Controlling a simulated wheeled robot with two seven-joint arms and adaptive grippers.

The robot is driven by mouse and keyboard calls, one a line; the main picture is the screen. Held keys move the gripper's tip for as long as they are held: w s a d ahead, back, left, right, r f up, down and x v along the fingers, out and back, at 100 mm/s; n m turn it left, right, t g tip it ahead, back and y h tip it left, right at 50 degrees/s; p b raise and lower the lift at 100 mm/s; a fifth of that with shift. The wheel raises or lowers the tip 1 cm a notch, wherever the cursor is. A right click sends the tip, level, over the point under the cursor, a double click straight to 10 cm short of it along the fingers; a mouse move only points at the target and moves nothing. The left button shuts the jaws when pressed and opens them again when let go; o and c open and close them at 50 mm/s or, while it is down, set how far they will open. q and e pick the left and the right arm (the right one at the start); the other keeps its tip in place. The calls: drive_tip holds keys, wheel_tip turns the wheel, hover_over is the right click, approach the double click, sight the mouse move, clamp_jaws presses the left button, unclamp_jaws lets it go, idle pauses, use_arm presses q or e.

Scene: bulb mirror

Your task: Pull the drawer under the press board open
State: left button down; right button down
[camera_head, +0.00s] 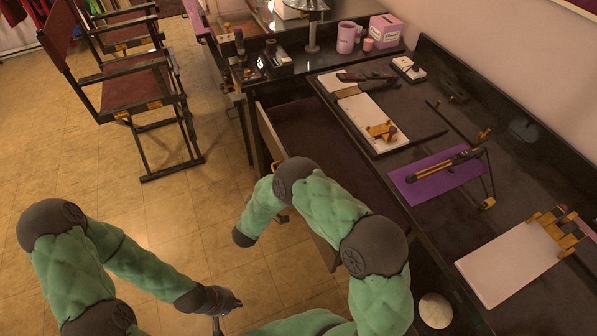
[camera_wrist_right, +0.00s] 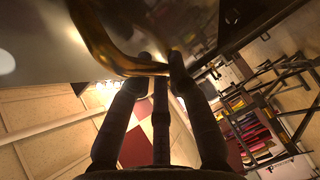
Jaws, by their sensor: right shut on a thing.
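The wooden-fronted drawer (camera_head: 268,133) stands out from the dark bench, and its dark inside shows. My right arm hides part of its front. In the right wrist view, my right gripper (camera_wrist_right: 160,76) is shut on the curved gold drawer handle (camera_wrist_right: 98,45), which stands on the dark, shiny drawer front. In the head view, the right gripper is largely hidden by its own arm. My left gripper (camera_head: 229,312) is open and empty over the tiled floor, apart from the drawer. Boards lie on the bench top; I cannot tell which is the press board.
The bench (camera_head: 440,228) carries a purple board (camera_head: 415,187) with a bar, a white board with gold clamps (camera_head: 505,268) and a white strip (camera_head: 370,118). Cups and a pink box (camera_head: 386,32) stand at the back. A folding chair (camera_head: 135,92) is at upper left; the floor between is clear.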

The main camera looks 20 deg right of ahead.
drive_tip(key=a, duration=0.4)
drive_tip(key=shift+s+a+f, duration=0.1)
drive_tip(key=shift+s+a, duration=0.15)
drive_tip(key=shift+a, duration=0.15)
drive_tip(key=c, duration=1.4)
unclamp_jaws()
drive_tip(key=v, duration=0.7)
drive_tip(key=shift+s+a, duration=0.1)
drive_tip(key=shift+s, duration=0.05)
